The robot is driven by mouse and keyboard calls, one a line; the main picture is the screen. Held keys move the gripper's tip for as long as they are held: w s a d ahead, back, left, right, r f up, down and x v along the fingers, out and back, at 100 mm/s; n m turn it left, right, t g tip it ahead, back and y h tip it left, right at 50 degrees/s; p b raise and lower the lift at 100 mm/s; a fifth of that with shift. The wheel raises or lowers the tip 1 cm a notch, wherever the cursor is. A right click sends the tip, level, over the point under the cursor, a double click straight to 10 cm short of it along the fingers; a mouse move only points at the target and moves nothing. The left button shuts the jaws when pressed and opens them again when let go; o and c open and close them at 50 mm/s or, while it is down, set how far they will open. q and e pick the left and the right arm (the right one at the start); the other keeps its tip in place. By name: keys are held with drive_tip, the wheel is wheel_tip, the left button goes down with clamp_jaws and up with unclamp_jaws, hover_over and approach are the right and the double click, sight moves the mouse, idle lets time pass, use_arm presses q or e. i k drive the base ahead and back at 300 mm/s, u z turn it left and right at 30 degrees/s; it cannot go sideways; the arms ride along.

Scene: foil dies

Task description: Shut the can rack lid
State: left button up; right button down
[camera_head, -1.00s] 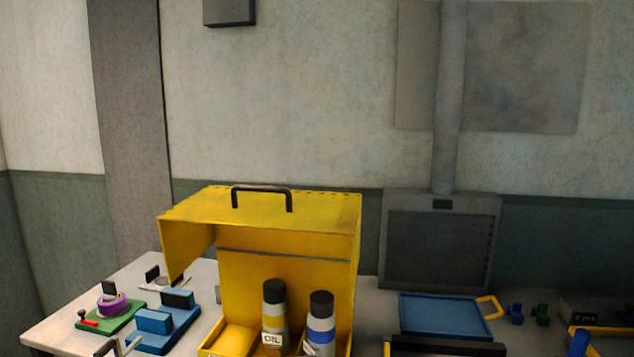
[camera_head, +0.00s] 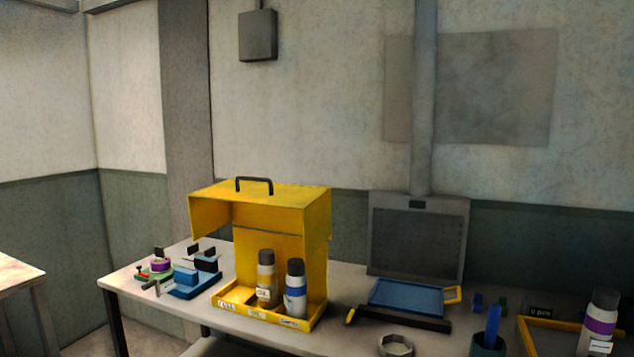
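The yellow can rack (camera_head: 278,262) stands on the table left of the middle. Its yellow lid (camera_head: 270,197) is open, raised over the back panel, with a dark handle (camera_head: 254,185) on top. White labels run along the front lip of the rack. Neither of my grippers shows in the head view.
Left of the rack are a blue fixture (camera_head: 194,280) and a green base with a purple ring (camera_head: 161,265). To the right are a blue tray (camera_head: 408,297), a grey hexagonal ring (camera_head: 396,345), a cup with a blue item (camera_head: 488,344) and a spray can (camera_head: 600,322). A ventilation hood (camera_head: 417,236) stands behind.

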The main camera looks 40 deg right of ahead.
sight(260, 203)
drive_tip(key=z, duration=0.1)
drive_tip(key=k, duration=0.4)
drive_tip(key=z, duration=0.65)
drive_tip(key=i, duration=0.95)
drive_tip(key=z, duration=0.1)
